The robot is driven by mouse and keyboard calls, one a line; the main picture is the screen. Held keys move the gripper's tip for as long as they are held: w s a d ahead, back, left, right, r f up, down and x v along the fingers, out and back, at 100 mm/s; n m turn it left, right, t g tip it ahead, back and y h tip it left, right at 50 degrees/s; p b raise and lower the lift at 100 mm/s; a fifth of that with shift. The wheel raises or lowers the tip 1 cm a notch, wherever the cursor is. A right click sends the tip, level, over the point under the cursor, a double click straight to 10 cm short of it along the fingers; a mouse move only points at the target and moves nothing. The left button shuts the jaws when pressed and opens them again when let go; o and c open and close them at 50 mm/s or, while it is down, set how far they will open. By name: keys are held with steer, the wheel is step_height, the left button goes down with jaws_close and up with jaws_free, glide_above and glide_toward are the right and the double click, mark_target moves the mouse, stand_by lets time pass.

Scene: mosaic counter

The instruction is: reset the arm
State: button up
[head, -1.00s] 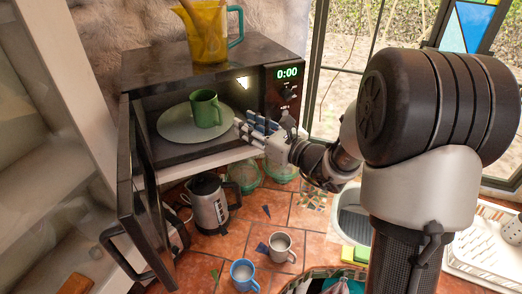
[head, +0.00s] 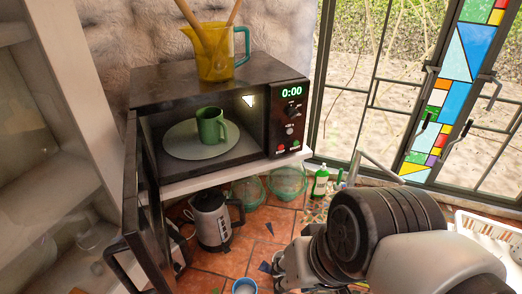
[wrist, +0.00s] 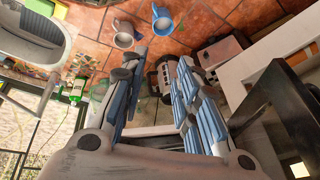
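My gripper (wrist: 153,80) shows in the wrist view with its two blue-padded fingers apart and nothing between them touching. Past the gap lies the kettle, lower down on the tiles. In the head view my arm bends low at the right, and the gripper itself cannot be made out. The microwave (head: 210,88) stands with its door (head: 146,215) open at the left. A green mug (head: 211,126) stands upright on the pale plate (head: 180,146) inside it, apart from my arm.
A yellow jug (head: 214,62) with wooden utensils stands on the microwave. Below are the kettle (head: 209,222), green glass bowls (head: 288,180) and a green bottle (head: 320,182). A grey mug (wrist: 123,40) and a blue mug (wrist: 161,22) stand on the tiles. A window is behind.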

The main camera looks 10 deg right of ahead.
steer(key=d, duration=0.1)
steer(key=n+h, duration=0.1)
steer(key=d, duration=0.1)
steer(key=shift+d+r+t, duration=0.3)
steer(key=shift+d, duration=0.05)
